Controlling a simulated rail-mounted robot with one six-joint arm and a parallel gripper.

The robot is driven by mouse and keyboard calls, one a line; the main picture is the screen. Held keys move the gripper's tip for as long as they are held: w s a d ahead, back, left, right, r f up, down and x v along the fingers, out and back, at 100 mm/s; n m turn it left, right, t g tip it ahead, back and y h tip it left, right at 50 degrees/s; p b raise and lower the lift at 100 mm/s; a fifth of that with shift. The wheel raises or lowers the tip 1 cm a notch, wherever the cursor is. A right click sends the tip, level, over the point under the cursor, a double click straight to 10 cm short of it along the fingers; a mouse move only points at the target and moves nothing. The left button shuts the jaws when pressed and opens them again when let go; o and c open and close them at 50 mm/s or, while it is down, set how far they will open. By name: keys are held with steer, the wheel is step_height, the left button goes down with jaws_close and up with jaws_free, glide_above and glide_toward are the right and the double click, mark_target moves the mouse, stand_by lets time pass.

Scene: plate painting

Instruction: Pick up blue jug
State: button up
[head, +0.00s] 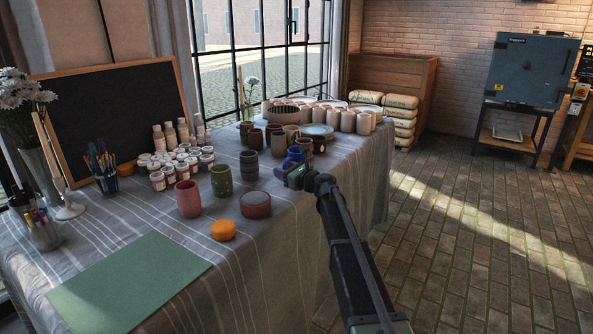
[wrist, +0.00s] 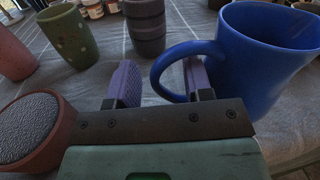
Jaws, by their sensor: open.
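The blue jug (wrist: 258,62) stands upright on the cloth at the right of the wrist view, with its handle (wrist: 172,70) pointing left. In the head view the jug (head: 294,155) shows small and is partly hidden by my gripper (head: 296,178). My gripper also shows in the wrist view (wrist: 160,82), open, with purple finger pads. The handle reaches into the space between the fingers. The right finger is behind or inside the handle loop, close to the jug's body. I cannot tell whether it touches.
A green spotted cup (wrist: 68,36) and a dark ribbed cup (wrist: 145,28) stand beyond the fingers. A red-brown pot with a grey top (wrist: 35,130) is close on the left. An orange round piece (head: 223,230) and a green mat (head: 128,283) lie at the table's front.

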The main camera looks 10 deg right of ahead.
jaws_close()
steer(key=shift+r, duration=0.25)
stand_by(0.4)
step_height(320, 180, up, 20)
steer(key=p, duration=2)
steer(key=shift+f, duration=0.2)
